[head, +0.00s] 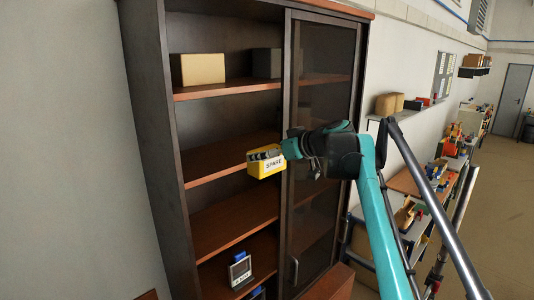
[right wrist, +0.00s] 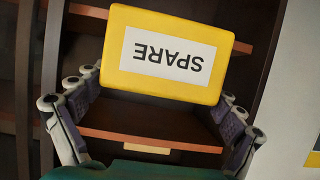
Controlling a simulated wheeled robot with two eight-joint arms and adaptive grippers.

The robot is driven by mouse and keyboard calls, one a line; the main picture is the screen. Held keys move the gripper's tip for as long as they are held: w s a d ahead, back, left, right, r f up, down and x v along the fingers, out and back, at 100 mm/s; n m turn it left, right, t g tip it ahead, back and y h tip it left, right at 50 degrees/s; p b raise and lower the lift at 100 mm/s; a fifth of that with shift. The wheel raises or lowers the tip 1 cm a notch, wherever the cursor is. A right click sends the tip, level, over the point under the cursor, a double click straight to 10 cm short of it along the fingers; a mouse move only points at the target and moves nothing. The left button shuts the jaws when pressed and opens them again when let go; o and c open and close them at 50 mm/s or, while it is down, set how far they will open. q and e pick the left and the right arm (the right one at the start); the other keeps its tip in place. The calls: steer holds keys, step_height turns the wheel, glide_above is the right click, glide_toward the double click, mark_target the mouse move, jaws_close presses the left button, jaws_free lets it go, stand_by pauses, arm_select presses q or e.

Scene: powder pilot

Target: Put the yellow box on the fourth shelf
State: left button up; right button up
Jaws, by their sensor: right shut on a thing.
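The yellow box (head: 266,163) with a white SPARE label is held in front of the cabinet's open left side. My right gripper (head: 282,156) is shut on it, with the arm coming in from the lower right. In the right wrist view the box (right wrist: 172,55) sits between the two fingers of the gripper (right wrist: 155,110), its label upside down. The cabinet shelves (head: 235,225) are brown; the one behind the box looks bare. My left gripper is in neither view.
A tan box (head: 198,69) and a dark box (head: 266,63) stand on an upper shelf. A small labelled item (head: 239,270) is on a lower shelf. A glass door (head: 322,110) covers the cabinet's right half. Side shelves (head: 410,185) with goods stand at right.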

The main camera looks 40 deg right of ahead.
steer(key=w, duration=0.7)
steer(key=w+a+f+p, duration=0.1)
steer(key=w, duration=0.6)
steer(key=w+p, duration=0.1)
steer(key=w, duration=0.7)
steer(key=shift+a+f, duration=0.4)
steer(key=shift+f+b, duration=0.45)
steer(key=shift+f, duration=0.1)
steer(key=o, duration=1)
steer(key=shift+c, duration=0.2)
steer(key=shift+c, duration=0.5)
steer(key=shift+s, duration=0.15)
